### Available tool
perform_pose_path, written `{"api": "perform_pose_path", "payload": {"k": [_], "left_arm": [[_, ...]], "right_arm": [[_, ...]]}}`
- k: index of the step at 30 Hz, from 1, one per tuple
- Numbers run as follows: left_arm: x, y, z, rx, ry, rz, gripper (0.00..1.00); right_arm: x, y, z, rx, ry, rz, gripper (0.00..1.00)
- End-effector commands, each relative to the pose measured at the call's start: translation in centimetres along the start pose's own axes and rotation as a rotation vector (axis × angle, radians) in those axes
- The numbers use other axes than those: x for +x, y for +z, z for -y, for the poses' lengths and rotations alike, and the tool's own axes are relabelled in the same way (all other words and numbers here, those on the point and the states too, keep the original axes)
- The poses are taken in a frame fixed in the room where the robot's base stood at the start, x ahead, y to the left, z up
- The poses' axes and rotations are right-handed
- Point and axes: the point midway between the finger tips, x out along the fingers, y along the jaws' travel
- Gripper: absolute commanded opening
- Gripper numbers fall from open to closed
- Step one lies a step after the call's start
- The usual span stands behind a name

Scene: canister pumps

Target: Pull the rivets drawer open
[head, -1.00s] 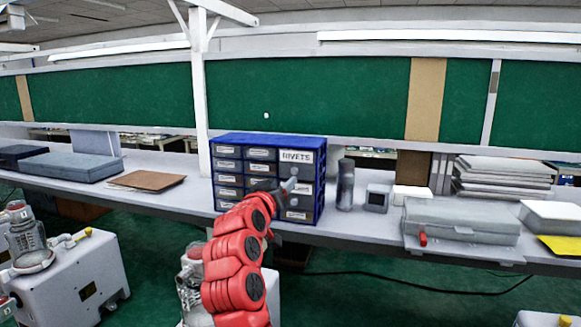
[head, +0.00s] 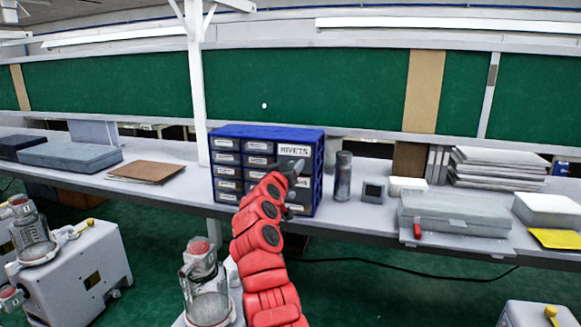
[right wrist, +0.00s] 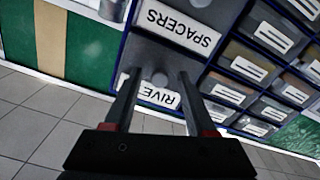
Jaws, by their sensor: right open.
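The rivets drawer (head: 293,151) is at the top right of the blue drawer cabinet (head: 265,132) on the bench. It looks closed, and my arm covers its lower part. Its upside-down label (right wrist: 158,96) shows in the right wrist view, cut off by the fingers, with a round knob (right wrist: 160,80) beside it. My right gripper (head: 297,168) is at the drawer's front. In the right wrist view my right gripper (right wrist: 158,84) is open, its fingers on either side of the knob. I cannot tell whether they touch it. My left gripper is not in view.
The spacers drawer (right wrist: 178,25) adjoins the rivets drawer. A dark canister (head: 343,176) and a small grey box (head: 374,190) stand right of the cabinet. A brown folder (head: 146,172) lies to its left. Pump units (head: 70,265) stand in front of the bench.

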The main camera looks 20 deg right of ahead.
Motion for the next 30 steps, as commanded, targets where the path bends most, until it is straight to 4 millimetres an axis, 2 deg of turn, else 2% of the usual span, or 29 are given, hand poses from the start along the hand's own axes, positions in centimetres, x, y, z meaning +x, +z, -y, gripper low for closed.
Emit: {"api": "perform_pose_path", "payload": {"k": [2,9,12,30], "left_arm": [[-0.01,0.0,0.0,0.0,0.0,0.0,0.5],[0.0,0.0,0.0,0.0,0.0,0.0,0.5],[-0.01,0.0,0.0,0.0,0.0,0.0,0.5],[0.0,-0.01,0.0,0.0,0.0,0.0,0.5]], "right_arm": [[-0.01,-0.01,0.0,0.0,0.0,0.0,0.56],[-0.03,-0.03,-0.01,0.001,0.0,0.0,0.15],[-0.03,-0.04,-0.01,0.001,0.0,0.0,0.0],[-0.04,-0.06,-0.02,0.001,0.0,0.0,0.0]]}}
